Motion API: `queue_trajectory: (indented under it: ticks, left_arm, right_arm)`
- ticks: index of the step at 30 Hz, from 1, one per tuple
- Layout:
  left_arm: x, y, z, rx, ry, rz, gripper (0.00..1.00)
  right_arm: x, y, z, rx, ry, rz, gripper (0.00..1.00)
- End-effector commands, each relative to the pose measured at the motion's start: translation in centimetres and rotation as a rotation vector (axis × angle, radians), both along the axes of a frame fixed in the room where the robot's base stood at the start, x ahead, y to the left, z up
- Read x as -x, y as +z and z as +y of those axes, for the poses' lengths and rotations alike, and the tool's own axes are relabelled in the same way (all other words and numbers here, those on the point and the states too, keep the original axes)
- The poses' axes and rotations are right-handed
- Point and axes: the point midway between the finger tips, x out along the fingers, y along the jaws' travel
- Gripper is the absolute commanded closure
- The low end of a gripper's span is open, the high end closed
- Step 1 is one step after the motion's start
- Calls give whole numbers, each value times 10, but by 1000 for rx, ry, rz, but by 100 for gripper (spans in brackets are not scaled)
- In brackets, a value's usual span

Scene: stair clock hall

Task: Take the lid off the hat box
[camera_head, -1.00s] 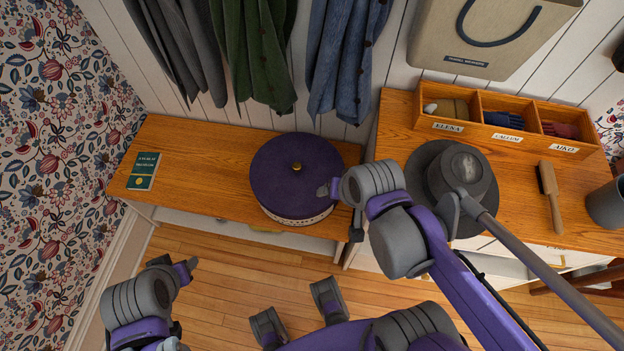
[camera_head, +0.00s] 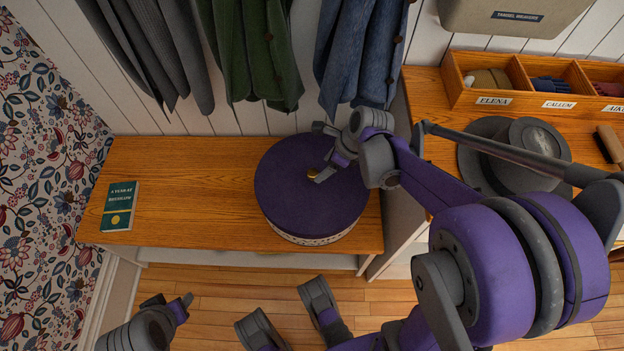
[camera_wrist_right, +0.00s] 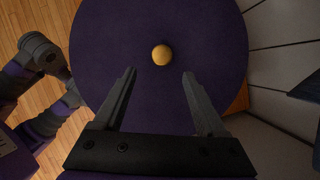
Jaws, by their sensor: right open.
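The round hat box (camera_head: 300,238) stands on the wooden bench with its dark purple lid (camera_head: 285,200) on it. The lid has a small brass knob in the middle (camera_head: 312,174), which also shows in the right wrist view (camera_wrist_right: 162,55). My right gripper (camera_head: 322,154) is over the lid, close to the knob. In the right wrist view its two fingers (camera_wrist_right: 158,85) are apart and empty, with the knob just beyond and between their tips. My left gripper (camera_head: 184,302) is low at the left, in front of the bench; its fingers do not show clearly.
A green book (camera_head: 118,205) lies on the bench (camera_head: 180,180) to the left, with bare wood between it and the box. Coats (camera_head: 250,60) hang behind the box. A higher cabinet at the right holds a grey hat (camera_head: 525,150) and a divided wooden tray (camera_head: 455,90).

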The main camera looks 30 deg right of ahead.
Motion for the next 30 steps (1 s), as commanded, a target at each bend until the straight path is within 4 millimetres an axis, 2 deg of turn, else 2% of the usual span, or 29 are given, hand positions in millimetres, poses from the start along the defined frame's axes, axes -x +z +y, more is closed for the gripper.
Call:
queue_trajectory:
  ticks: [1, 8, 16, 24, 26, 30]
  left_arm:
    - [-1, -6, 0, 0, 0, 2, 50]
    - [-1, -12, 0, 0, 0, 4, 50]
    - [-4, -30, 0, 0, 0, 10, 50]
    - [-4, -30, 0, 0, 0, 10, 50]
    - [-4, -30, 0, 0, 0, 10, 50]
    - [-4, -30, 0, 0, 0, 10, 50]
  right_arm:
    - [-3, -10, 2, 0, 1, 1, 26]
    - [-11, -25, 8, 1, 3, 1, 26]
    - [-29, -58, 20, 1, 3, 1, 26]
    - [-30, -61, 22, 1, 2, 0, 26]
    - [-30, -61, 22, 1, 2, 0, 35]
    - [-30, -61, 22, 1, 2, 0, 60]
